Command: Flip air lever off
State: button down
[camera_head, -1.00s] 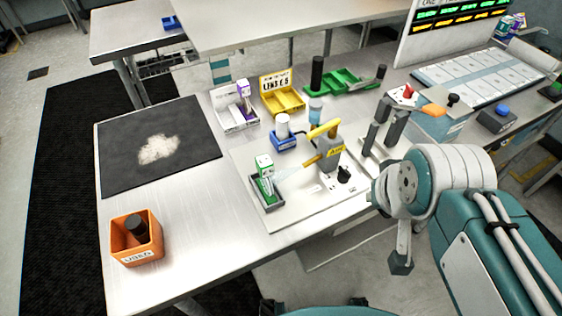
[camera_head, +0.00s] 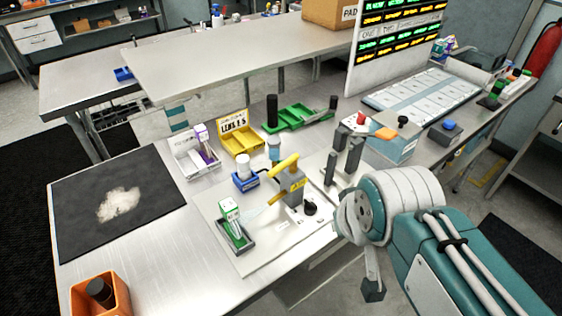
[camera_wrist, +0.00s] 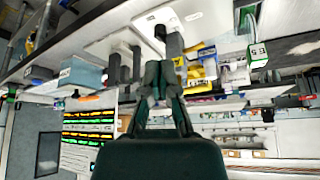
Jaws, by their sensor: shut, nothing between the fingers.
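The air valve (camera_head: 294,190) is a grey block with a yellow lever (camera_head: 284,164) on top. It stands on a white plate (camera_head: 250,262) on the bench. The lever slopes up to the right. A pale streak runs from the block toward a white-and-green module (camera_head: 229,211) in a dark green tray. My gripper (camera_wrist: 160,68) is shut and empty in the wrist view, beneath the grey valve block (camera_wrist: 172,42) in that picture. The gap between them is unclear. In the head view my arm is right of the plate, and I cannot make out the fingers.
Two grey posts (camera_head: 331,172) stand right of the valve, close to my arm. A black knob (camera_head: 311,207) and a blue holder (camera_head: 245,180) flank the valve. A yellow tray (camera_head: 243,142) and a green tray (camera_head: 298,119) lie behind. A dark mat (camera_head: 80,190) lies left.

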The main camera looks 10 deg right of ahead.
jog(key=w+a+r+n+g+y, duration=0.1)
jog(key=w+a+r+n, duration=0.15)
jog(key=w, duration=0.25)
jog(key=w+a+r+n, duration=0.1)
jog(key=w+r, duration=0.2)
jog(key=w, duration=0.2)
jog(key=n+g+y, duration=0.1)
jog(key=n+g, duration=0.1)
jog(key=n, duration=0.2)
send_over(283, 165)
jog(key=w+a, duration=0.2)
jog(key=a, duration=0.1)
jog(key=shift+d+r, duration=0.15)
jog(key=shift+r, duration=0.05)
notch_tip(283, 165, down, 9)
jog(key=shift+s+d+r, duration=0.15)
jog(key=shift+s+d, duration=0.2)
jog(key=shift+s, duration=0.05)
